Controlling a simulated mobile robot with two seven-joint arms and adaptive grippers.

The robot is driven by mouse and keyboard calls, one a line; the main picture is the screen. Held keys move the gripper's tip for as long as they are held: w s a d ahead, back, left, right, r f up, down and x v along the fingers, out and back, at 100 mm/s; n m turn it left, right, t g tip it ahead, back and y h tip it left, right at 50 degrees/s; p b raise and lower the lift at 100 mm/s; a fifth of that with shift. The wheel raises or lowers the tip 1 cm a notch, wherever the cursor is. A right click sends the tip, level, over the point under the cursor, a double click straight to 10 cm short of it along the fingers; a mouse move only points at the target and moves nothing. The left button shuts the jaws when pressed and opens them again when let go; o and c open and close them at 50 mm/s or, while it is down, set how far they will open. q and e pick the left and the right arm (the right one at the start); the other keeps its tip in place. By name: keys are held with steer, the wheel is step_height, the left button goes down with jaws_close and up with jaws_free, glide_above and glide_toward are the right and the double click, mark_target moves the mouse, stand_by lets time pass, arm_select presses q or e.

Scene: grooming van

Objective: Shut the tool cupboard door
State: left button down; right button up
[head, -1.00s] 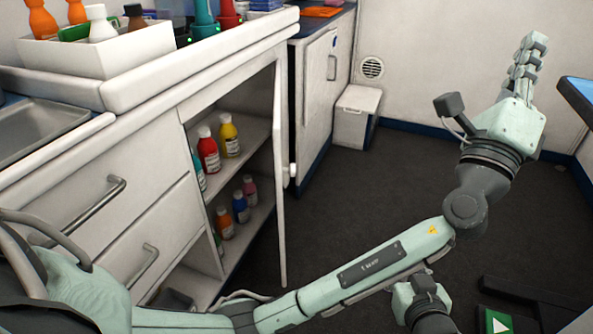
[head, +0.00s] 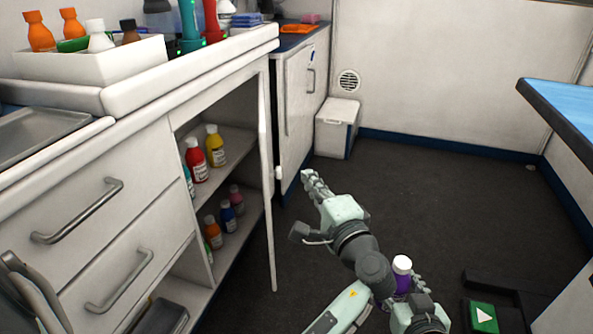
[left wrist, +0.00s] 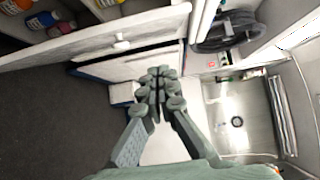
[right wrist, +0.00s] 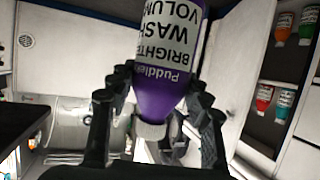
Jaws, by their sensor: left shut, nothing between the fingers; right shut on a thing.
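The tool cupboard door (head: 268,200) stands open, seen nearly edge-on, with a small white knob (head: 278,172) on its outer face. The open cupboard shows bottles on its shelves (head: 232,150). My left gripper (head: 308,180) is shut and empty, just right of the door on its outer side; I see no contact. In the left wrist view the fingers (left wrist: 157,85) are together below the door panel (left wrist: 110,42) and its knob (left wrist: 121,42). My right gripper (head: 410,284) is shut on a purple bottle (head: 402,279) with a white cap, also filling the right wrist view (right wrist: 165,80).
Drawers with bar handles (head: 85,210) are left of the cupboard. A second cabinet (head: 300,100) and a white bin (head: 336,130) stand behind. A blue-topped table (head: 565,105) is at right.

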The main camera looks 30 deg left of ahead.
steer(key=shift+f+b, duration=0.35)
arm_select(q)
steer(key=w+a, duration=0.3)
steer(key=a, duration=0.7)
arm_select(e)
steer(key=shift+f, duration=0.1)
arm_select(q)
steer(key=shift+w+a, duration=0.1)
steer(key=shift+a, duration=0.05)
